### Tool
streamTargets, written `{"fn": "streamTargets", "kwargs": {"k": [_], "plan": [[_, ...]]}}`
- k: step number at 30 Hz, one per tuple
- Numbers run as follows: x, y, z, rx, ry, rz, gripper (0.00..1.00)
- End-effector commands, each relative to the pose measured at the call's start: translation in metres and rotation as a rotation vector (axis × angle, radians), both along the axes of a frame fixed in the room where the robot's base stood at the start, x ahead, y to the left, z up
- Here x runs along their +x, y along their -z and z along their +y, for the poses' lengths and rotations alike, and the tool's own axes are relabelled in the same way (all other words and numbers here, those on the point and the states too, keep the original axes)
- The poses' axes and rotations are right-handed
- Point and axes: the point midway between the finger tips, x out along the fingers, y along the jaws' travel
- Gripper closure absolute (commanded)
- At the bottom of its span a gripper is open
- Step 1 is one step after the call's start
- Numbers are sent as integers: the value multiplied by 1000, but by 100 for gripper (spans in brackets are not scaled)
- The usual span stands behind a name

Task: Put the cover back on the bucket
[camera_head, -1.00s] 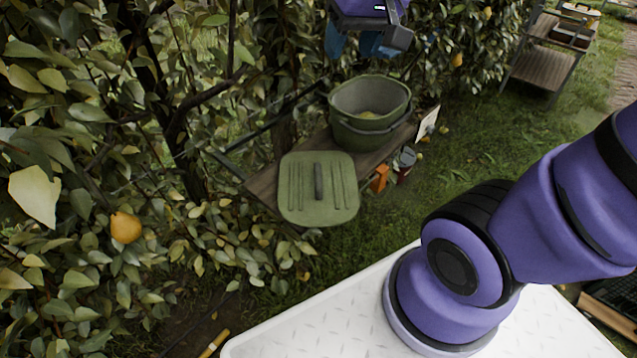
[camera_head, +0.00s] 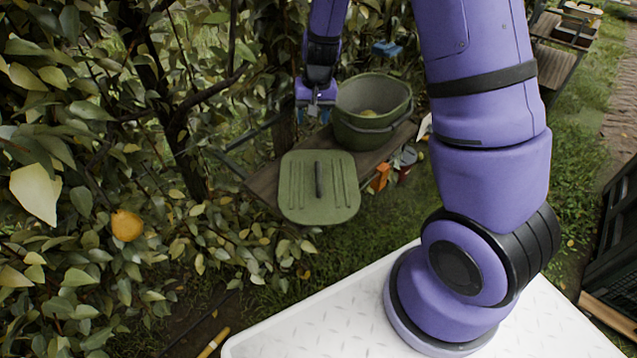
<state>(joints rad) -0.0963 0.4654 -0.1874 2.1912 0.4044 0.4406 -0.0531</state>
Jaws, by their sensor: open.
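The green bucket (camera_head: 372,135) stands upright on a wooden bench, uncovered, with something yellowish inside at the bottom. Its green square cover (camera_head: 299,203) lies flat at the near end of the bench, in front and to the left of the bucket, with a dark bar handle (camera_head: 319,180) on top. My gripper (camera_head: 314,115) points down, just left of the bucket's rim and above and behind the cover. It is open, with its blue fingertips apart from the cover and nothing visible between them.
The wooden bench (camera_head: 264,184) carries the bucket. An orange object (camera_head: 380,177) and a small container (camera_head: 405,160) are to its right. A shelf (camera_head: 553,62) stands back right; grass lies between.

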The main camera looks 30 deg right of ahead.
Motion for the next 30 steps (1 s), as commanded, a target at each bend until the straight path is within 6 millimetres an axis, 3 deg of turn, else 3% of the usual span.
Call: {"fn": "streamTargets", "kwargs": {"k": [3, 9, 24, 30], "plan": [[7, 44, -6, -23, 29, 38, 47], [11, 99, -16, -59, 66, 78, 47], [11, 161, -22, -76, 82, 94, 47], [12, 176, -21, -75, 83, 91, 47]]}}
